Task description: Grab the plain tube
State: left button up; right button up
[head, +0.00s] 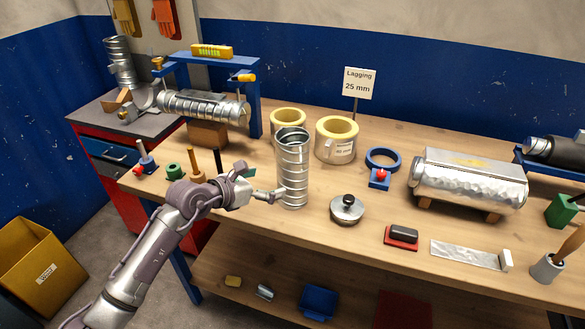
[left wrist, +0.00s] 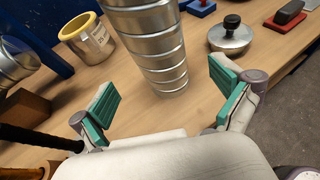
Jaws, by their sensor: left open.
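The plain tube (head: 292,170) is a bare, shiny metal spiral duct with an open top, standing upright near the middle of the workbench. My left gripper (head: 270,194) is at its left side, low down, with the jaws pointing toward it. In the left wrist view, the left gripper (left wrist: 165,90) is open, with teal pads on both fingers. The tube (left wrist: 153,45) stands ahead, between the two fingers in the picture, with clear gaps on both sides. I cannot tell how far the tube lies between the pads. My right gripper is not seen.
Two yellow-lined lagging rings (head: 337,150) stand just behind the tube. A metal lid with a black knob (head: 347,208) lies to its right. A wooden peg (head: 195,165) and a green ring (head: 175,171) stand near my left arm. Bare bench (head: 330,240) lies in front.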

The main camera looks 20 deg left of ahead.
aim_at(281, 178)
pick_arm(q)
jog(key=x, duration=0.5)
jog(key=shift+p, duration=0.3)
jog(key=shift+w, duration=0.2)
jog(key=x, duration=0.2)
jog(key=p+x, duration=0.1)
jog(key=x, duration=0.1)
jog(key=shift+w+d+r+p, duration=0.2)
jog(key=shift+w+r+p, duration=0.1)
jog(key=shift+w, duration=0.1)
jog(key=shift+w+f, duration=0.15)
jog(key=shift+c, duration=0.7)
jog(key=c, duration=1)
